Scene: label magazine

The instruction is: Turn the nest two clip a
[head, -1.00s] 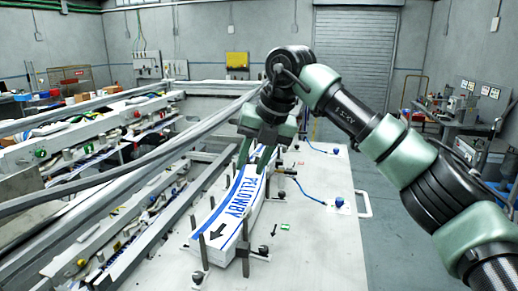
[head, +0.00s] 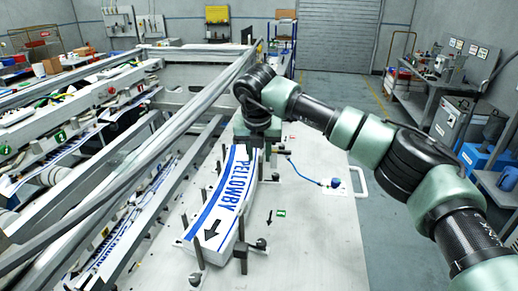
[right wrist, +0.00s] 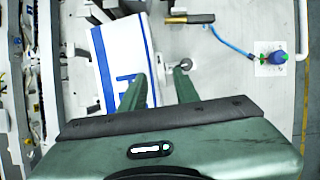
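A stack of white labels (head: 213,207) with blue stripes and the word PELLOWBY stands between upright posts on the pale table; its far end also shows in the right wrist view (right wrist: 108,62). A small grey round knob (right wrist: 186,65) sits beside the stack's far end in the right wrist view. My right gripper (right wrist: 158,88) is open and empty there, left finger over the stack's edge, right finger close to that knob. Contact is unclear. My left gripper is out of view.
A blue knob (head: 335,183) with a blue hose stands to the right. A brass-and-black fitting (right wrist: 188,18) lies beyond my right fingers. Metal rails (head: 125,150) run along the left. The table's near right part is clear.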

